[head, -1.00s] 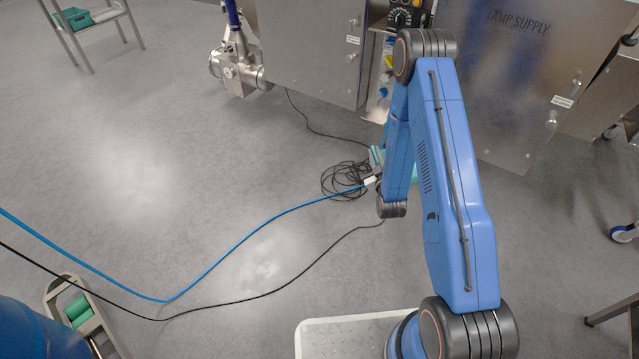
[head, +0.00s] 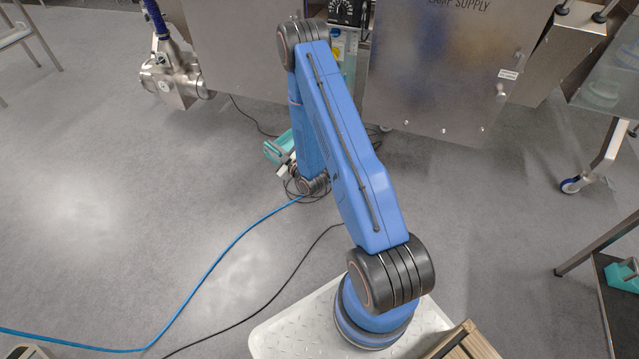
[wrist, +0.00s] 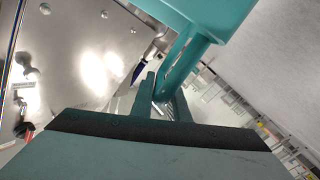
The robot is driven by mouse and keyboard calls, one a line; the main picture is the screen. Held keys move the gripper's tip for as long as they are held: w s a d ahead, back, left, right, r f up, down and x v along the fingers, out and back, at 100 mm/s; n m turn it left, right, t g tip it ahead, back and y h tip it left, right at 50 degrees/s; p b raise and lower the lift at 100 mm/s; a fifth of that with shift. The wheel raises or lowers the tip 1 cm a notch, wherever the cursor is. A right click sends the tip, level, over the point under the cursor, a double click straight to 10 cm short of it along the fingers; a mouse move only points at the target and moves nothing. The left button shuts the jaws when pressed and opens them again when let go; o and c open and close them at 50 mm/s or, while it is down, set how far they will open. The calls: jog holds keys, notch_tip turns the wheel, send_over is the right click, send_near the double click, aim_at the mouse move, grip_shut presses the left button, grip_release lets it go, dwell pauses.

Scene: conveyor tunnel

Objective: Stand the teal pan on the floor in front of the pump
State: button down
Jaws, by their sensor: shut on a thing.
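The teal pan (head: 279,147) shows in the head view just left of my arm's far end, partly hidden by the arm. In the wrist view the pan (wrist: 222,22) fills the top, and its narrow teal handle runs down between the fingers. My gripper (wrist: 161,95) is shut on that handle. In the head view my gripper (head: 286,170) is small and partly hidden beside the pan. The pan is held out over the floor; its height above it is hard to tell. The pump (head: 172,82), steel with a blue hose, stands at upper left, apart from the pan.
A blue cable (head: 218,258) and a black cable (head: 268,303) cross the floor, with a dark coil under the arm's end. Steel cabinets (head: 440,70) stand behind. A wheeled frame (head: 594,165) is at right. Floor left of the arm and below the pump is clear.

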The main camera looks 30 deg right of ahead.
jog(key=d+f+y, duration=0.1)
jog(key=d, duration=0.1)
jog(key=s+d+f+n+y, duration=0.1)
jog(key=d+f, duration=0.1)
jog(key=s+d+f+n+g+y, duration=0.1)
jog(key=d+f, duration=0.1)
jog(key=d, duration=0.1)
jog(key=shift+s+f+y, duration=0.1)
jog(key=shift+s+y, duration=0.1)
jog(key=shift+y, duration=0.1)
jog(key=shift+s+d+f+n+g+y, duration=0.7)
jog(key=shift+s+d+f+g+y, duration=0.4)
jog(key=shift+s+d+f+y, duration=1.75)
notch_tip(320, 180, down, 9)
jog(key=s+h, duration=0.1)
jog(key=h, duration=0.1)
jog(key=shift+s+d, duration=0.2)
jog(key=shift+d, duration=0.2)
jog(key=c, duration=2.1)
grip_release()
jog(key=shift+f, duration=0.1)
jog(key=o, duration=0.4)
